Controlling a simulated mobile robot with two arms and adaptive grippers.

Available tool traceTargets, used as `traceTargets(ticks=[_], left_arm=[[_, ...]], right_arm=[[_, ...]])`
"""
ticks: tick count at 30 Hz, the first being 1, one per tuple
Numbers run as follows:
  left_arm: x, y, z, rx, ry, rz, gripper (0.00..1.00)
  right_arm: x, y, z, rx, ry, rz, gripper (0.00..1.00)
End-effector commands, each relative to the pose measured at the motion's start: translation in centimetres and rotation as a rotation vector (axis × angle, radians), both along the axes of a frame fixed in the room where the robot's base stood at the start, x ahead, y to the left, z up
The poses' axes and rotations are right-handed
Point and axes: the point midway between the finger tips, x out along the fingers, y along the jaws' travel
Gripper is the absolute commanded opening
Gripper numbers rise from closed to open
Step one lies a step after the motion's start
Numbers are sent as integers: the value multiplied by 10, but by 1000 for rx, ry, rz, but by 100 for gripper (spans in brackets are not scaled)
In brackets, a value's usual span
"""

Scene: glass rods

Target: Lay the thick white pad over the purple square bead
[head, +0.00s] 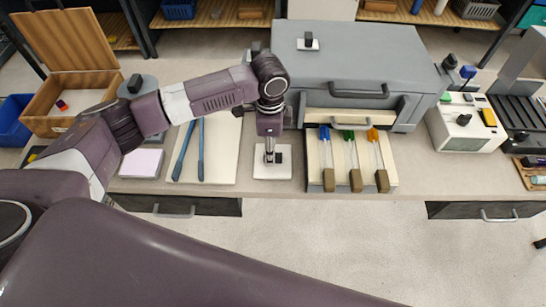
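A white square pad (260,174) with a small black block on it lies on the bench in front of the grey cabinet. My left gripper (269,158) points straight down over this pad, close to the black block. Its fingertips are small and partly hidden, so I cannot tell whether they are open or hold anything. A second small white pad (308,47) with a black block lies on top of the cabinet. I cannot make out a purple square bead for certain; a small red and dark piece (62,104) lies in the open wooden box. My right gripper is out of view.
A tray (315,178) with three rods, ends blue, green and orange, lies right of my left gripper. A white board (220,160) with blue-handled tongs (184,152) and a pinkish pad (141,163) lie left. The grey cabinet (350,60) stands behind; a white device (463,128) stands right.

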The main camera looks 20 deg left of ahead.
Motion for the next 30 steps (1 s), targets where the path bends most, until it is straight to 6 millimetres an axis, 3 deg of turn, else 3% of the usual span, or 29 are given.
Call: traceTargets(ticks=[6,13,24,30], left_arm=[[0,0,-23,0,-1,-1,39],[0,0,-25,0,-1,-1,39],[0,0,-24,0,-1,0,0],[0,0,-24,1,-2,0,0]], right_arm=[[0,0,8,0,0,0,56],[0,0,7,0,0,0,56],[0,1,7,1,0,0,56],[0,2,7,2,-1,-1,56]])
